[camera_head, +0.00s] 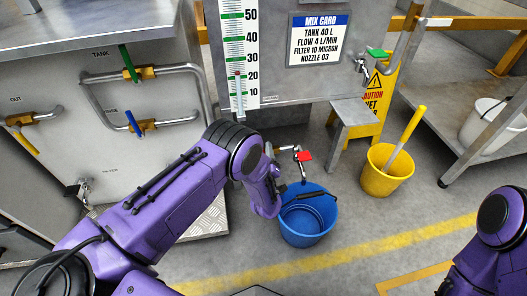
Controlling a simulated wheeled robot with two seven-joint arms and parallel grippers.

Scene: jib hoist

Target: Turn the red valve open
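The red valve handle (304,156) sits on a small metal tap above the blue bucket (307,238), near the middle of the head view. My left arm reaches in from the left, and its purple wrist is just left of and below the red handle, beside the bucket. My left gripper (290,192) is mostly hidden by the wrist and dark against the bucket; its fingers are not clear. No contact with the red handle can be seen. My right arm shows at the lower right edge, with its gripper out of view.
Green (128,62), blue (133,123) and yellow (23,139) valve handles are on the left panel. Another green handle (376,54) is at upper right. A yellow bucket (376,185) with a yellow-handled tool stands right of the blue one. Clear floor lies in front.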

